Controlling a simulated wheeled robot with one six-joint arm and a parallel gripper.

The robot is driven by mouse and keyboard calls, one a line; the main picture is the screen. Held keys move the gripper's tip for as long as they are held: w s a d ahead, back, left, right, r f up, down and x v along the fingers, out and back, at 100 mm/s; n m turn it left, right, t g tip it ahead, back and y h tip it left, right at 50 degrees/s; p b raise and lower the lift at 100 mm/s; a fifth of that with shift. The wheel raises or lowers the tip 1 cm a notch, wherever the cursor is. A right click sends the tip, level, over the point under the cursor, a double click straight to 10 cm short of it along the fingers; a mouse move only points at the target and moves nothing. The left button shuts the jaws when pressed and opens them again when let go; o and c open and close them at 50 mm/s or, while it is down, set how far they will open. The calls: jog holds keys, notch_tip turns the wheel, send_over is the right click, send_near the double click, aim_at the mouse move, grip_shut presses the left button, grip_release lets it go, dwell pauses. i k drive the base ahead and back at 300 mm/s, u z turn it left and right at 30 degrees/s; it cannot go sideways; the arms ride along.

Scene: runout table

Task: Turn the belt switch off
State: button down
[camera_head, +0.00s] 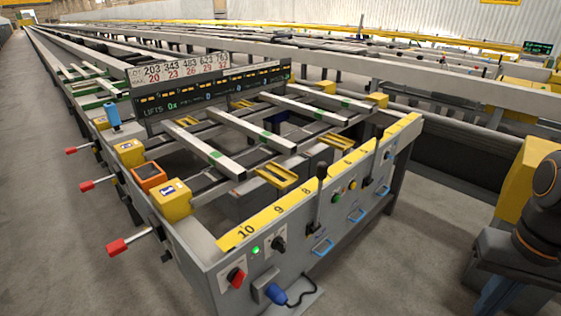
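The front panel of the runout table (300,245) carries several controls. A red rotary knob (236,277) sits on a pale plate at its left end. A black rotary knob (279,244) sits on a plate to the upper right of it. A black upright lever (320,192) stands farther right. Dark links of my arm show at the right edge; my gripper is not in view.
Red-handled levers (118,246) stick out from the table's left side. A blue plug (275,293) with a cable hangs low on the panel. Blue pull handles (322,246) project from the front. A display board (212,88) stands on the table. Floor in front is clear.

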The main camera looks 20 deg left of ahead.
aim_at(236, 276)
jog(key=u, duration=1.5)
jog(key=k, duration=1)
jog(key=u, duration=0.8)
